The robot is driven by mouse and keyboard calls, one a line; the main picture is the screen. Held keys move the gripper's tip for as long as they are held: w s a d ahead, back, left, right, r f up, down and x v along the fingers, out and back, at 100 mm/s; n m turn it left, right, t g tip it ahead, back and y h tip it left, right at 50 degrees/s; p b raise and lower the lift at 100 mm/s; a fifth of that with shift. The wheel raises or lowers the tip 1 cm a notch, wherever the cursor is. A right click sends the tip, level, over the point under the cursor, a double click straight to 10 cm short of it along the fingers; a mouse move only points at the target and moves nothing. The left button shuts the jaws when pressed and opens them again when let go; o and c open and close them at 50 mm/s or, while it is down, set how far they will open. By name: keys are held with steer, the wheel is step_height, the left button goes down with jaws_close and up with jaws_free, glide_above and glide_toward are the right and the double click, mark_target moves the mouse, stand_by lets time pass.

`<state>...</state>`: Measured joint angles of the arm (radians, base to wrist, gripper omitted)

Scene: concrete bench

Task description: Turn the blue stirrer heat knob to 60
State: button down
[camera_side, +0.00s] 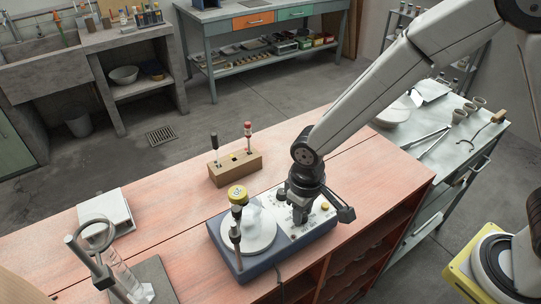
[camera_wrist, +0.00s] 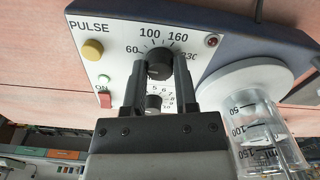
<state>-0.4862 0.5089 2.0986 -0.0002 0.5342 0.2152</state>
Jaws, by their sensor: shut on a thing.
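The blue stirrer (camera_side: 222,262) stands on the red-topped bench, with its white control panel (camera_side: 322,212) on the right. In the wrist view the black heat knob (camera_wrist: 160,55) sits on a dial marked 60, 100, 160 and 230. My gripper (camera_wrist: 160,68) is shut on this knob, one finger on each side. I cannot make out the knob's pointer. In the side view my gripper (camera_side: 300,212) is low over the panel and hides the knob. A second black knob (camera_wrist: 153,101) with small numbers lies between the fingers, partly hidden.
A glass beaker (camera_wrist: 262,125) stands on the white plate (camera_side: 232,240). A wooden block (camera_side: 235,168) holding screwdriver-like tools is behind. A glass cylinder on a stand is front left.

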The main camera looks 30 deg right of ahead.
steer(key=shift+m, duration=0.9)
steer(key=shift+c, duration=2)
jaws_free()
steer(key=shift+r, duration=0.1)
steer(key=shift+r, duration=3.85)
